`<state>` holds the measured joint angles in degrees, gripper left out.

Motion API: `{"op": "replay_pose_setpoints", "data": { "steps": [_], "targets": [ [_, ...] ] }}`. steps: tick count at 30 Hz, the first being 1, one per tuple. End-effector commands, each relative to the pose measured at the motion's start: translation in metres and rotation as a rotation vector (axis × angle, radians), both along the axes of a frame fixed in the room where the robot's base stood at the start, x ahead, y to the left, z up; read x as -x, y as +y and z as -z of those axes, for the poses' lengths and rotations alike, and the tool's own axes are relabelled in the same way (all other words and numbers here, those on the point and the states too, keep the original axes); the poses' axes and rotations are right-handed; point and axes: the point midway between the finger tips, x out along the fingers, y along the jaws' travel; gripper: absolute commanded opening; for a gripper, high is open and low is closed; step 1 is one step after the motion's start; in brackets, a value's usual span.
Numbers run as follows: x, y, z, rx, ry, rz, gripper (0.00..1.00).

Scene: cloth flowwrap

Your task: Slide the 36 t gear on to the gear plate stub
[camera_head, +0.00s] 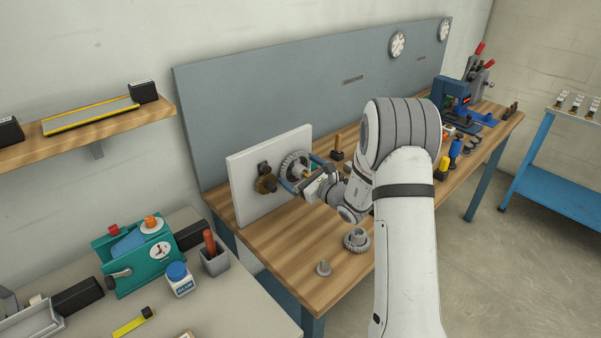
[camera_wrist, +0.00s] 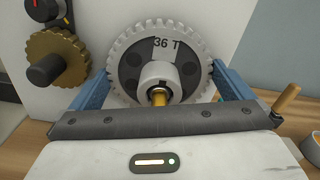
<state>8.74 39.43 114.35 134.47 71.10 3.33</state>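The 36 t gear (camera_wrist: 192,50) is grey, marked "36 T", and faces my wrist camera with its hub toward me. It also shows in the head view (camera_head: 291,162), in front of the white gear plate (camera_head: 246,182). A brass stub end (camera_wrist: 159,97) shows in the hub's bore. Whether the gear sits flush against the plate cannot be told. My gripper (camera_wrist: 160,67) has one blue finger at each side of the gear's rim, and both appear to touch it. A brass gear (camera_wrist: 57,61) with a dark knob is on the plate at left, slightly apart from the grey gear.
Two loose grey gear parts, a larger one (camera_head: 357,239) and a smaller one (camera_head: 323,268), lie on the wooden bench (camera_head: 290,255). A wooden-handled tool (camera_wrist: 286,100) stands right of my gripper. A blue press (camera_head: 456,98) is farther along the bench.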

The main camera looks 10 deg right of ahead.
Motion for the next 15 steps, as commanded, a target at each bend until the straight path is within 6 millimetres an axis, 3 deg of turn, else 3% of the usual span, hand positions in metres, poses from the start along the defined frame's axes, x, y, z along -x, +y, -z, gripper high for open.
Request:
{"op": "replay_pose_setpoints", "data": {
  "steps": [8,15],
  "targets": [
    [0.003,-0.003,0.002,0.001,0.004,0.002,1.00],
    [0.033,-0.024,0.002,0.001,0.002,0.004,1.00]
  ]
}}
